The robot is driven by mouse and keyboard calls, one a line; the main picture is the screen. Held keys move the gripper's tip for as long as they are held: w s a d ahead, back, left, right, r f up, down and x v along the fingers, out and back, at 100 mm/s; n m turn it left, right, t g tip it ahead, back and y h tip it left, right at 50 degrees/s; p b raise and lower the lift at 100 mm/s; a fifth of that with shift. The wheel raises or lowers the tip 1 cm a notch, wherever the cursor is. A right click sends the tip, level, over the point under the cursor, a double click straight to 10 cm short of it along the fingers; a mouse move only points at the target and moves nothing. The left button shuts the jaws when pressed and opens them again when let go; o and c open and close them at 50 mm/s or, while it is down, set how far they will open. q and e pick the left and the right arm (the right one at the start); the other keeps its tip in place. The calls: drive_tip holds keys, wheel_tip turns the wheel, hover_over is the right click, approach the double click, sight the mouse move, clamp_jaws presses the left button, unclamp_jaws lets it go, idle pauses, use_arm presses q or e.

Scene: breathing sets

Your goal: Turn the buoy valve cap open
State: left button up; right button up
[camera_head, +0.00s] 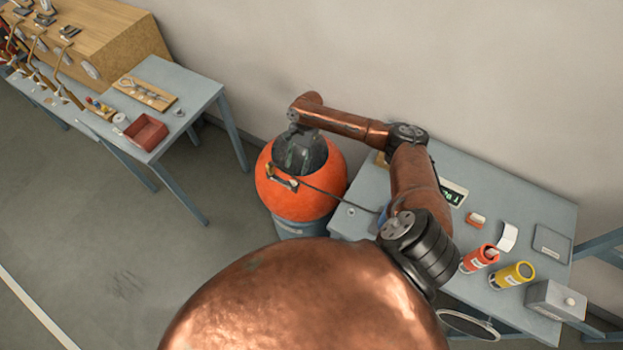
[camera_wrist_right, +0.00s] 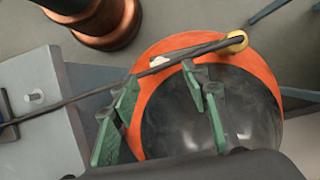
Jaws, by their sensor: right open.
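The buoy (camera_head: 300,192) is a bright orange ball with a dark grey top, standing on a blue-grey base between the two tables. In the wrist view the orange buoy (camera_wrist_right: 262,60) and its dark, shiny top (camera_wrist_right: 253,112) lie below my right gripper (camera_wrist_right: 160,82). Its two green fingers are spread apart, with nothing seen between them. In the head view my right gripper (camera_head: 297,156) is at the dark top, reaching down from above. I cannot make out a separate valve cap; my gripper hides part of the top. My left gripper is not in view.
A dark hose (camera_head: 340,195) runs from a brass fitting (camera_wrist_right: 237,41) on the buoy to the right table (camera_head: 490,205), crossing near my fingers. That table holds red and yellow cylinders (camera_head: 513,275) and boxes. The left table (camera_head: 190,85) holds a red tray (camera_head: 144,132). A wall stands behind.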

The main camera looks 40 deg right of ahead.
sight(293, 182)
drive_tip(key=x, duration=0.6)
drive_tip(key=shift+s+a+f+p, duration=0.1)
drive_tip(key=shift+s+f+p, duration=0.1)
drive_tip(key=shift+f+p, duration=0.2)
drive_tip(key=shift+a+f, duration=0.15)
drive_tip(key=shift+f, duration=0.15)
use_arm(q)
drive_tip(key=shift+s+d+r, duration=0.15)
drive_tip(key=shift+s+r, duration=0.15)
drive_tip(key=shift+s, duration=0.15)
use_arm(e)
drive_tip(key=shift+c, duration=0.3)
